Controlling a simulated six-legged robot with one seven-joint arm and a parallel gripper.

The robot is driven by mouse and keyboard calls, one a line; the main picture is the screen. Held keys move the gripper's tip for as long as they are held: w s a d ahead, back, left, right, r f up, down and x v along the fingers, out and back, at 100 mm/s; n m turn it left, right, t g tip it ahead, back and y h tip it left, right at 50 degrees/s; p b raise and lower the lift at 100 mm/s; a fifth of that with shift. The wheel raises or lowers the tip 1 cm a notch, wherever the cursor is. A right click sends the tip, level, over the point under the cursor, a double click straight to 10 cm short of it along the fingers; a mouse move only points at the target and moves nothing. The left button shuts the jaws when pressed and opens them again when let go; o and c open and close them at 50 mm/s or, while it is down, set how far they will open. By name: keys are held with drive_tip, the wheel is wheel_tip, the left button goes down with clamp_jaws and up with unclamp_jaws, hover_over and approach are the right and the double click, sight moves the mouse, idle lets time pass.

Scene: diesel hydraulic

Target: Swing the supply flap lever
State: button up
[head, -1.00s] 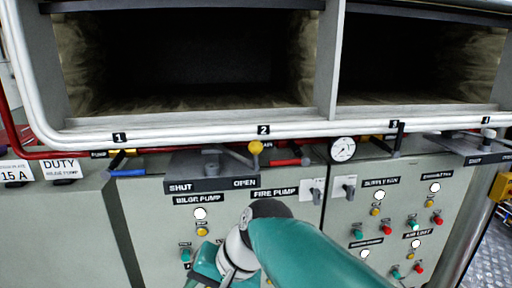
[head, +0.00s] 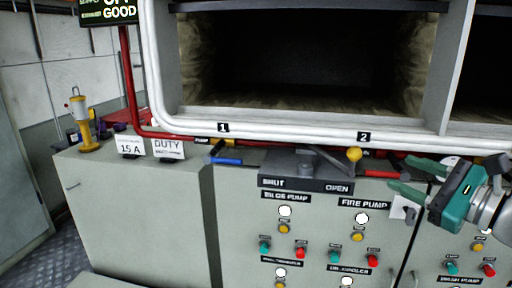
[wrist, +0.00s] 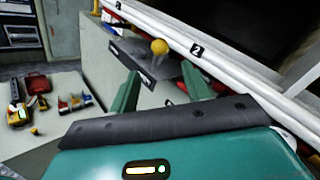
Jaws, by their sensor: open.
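A lever with a yellow ball knob (head: 354,154) stands on a dark bracket marked SHUT and OPEN (head: 305,184). Its arm runs from a grey pivot (head: 307,160) to the knob at the OPEN end. My gripper (head: 399,174) is open and empty, to the right of the knob and apart from it, its fingers pointing left. In the wrist view the knob (wrist: 159,46) shows beyond the gap between my fingertips (wrist: 160,72). Whether this lever is labelled supply flap cannot be read.
A white pipe frame (head: 300,137) runs above the bracket, with a dark open bay over it. A blue-handled lever (head: 227,161) and a red-handled one (head: 383,174) flank the bracket. Buttons and lamps cover the panel below. A yellow tool (head: 81,120) stands on the left cabinet.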

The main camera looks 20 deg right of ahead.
sight(361, 156)
drive_tip(key=w, duration=0.4)
drive_tip(key=w+a, duration=0.1)
drive_tip(key=w, duration=0.3)
drive_tip(key=w+a, duration=0.1)
drive_tip(key=w, duration=0.3)
drive_tip(key=shift+w+a, duration=0.1)
drive_tip(key=shift+w, duration=0.15)
clamp_jaws()
